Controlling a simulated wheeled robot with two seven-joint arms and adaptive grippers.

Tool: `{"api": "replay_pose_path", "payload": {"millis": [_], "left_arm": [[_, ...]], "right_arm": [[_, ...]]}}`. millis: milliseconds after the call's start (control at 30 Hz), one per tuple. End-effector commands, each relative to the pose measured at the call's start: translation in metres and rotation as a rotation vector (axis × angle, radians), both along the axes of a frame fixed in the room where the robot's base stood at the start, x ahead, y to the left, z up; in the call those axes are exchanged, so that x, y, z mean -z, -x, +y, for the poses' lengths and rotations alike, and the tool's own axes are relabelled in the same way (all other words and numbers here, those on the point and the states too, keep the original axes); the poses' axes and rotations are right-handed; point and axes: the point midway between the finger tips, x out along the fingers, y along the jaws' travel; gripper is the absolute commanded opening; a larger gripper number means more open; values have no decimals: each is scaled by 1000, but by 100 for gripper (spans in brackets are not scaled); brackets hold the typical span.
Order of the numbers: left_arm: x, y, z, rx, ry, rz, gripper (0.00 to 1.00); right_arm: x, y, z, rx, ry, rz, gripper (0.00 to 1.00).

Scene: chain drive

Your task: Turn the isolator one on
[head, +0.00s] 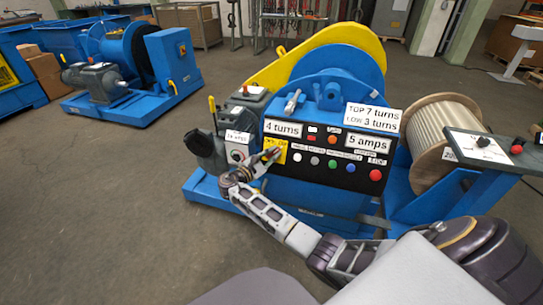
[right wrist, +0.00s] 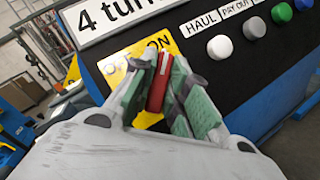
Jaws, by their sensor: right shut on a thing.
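The isolator is a yellow plate (head: 281,156) at the left end of the black control panel. It also shows in the right wrist view (right wrist: 115,68), with "ON" printed near its top right and other lettering partly covered. Its red handle (right wrist: 158,88) stands nearly upright in that view, between the green-padded fingers. My right gripper (head: 268,155) reaches the plate from the lower left. In the right wrist view my right gripper (right wrist: 163,85) is shut on the red handle. The fingers hide part of the plate and handle. My left gripper is not in view.
The black panel (head: 318,167) carries white, green, blue and red buttons right of the isolator; the white button (right wrist: 220,47) is close to my fingers. A grey box with a dial (head: 238,153) sits to the left. A rope drum (head: 440,130) stands right.

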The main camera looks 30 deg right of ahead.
Motion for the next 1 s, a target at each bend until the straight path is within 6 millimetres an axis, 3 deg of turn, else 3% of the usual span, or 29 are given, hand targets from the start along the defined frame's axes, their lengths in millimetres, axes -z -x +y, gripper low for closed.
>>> {"api": "replay_pose_path", "payload": {"millis": [567, 600, 733, 1000], "left_arm": [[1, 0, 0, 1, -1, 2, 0], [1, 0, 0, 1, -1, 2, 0], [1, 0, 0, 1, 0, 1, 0], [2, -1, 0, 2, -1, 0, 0]], "right_arm": [[1, 0, 0, 19, -26, -28, 0], [1, 0, 0, 19, -26, -28, 21], [0, 0, 0, 19, -24, -27, 38], [0, 0, 0, 19, -24, -27, 38]]}}
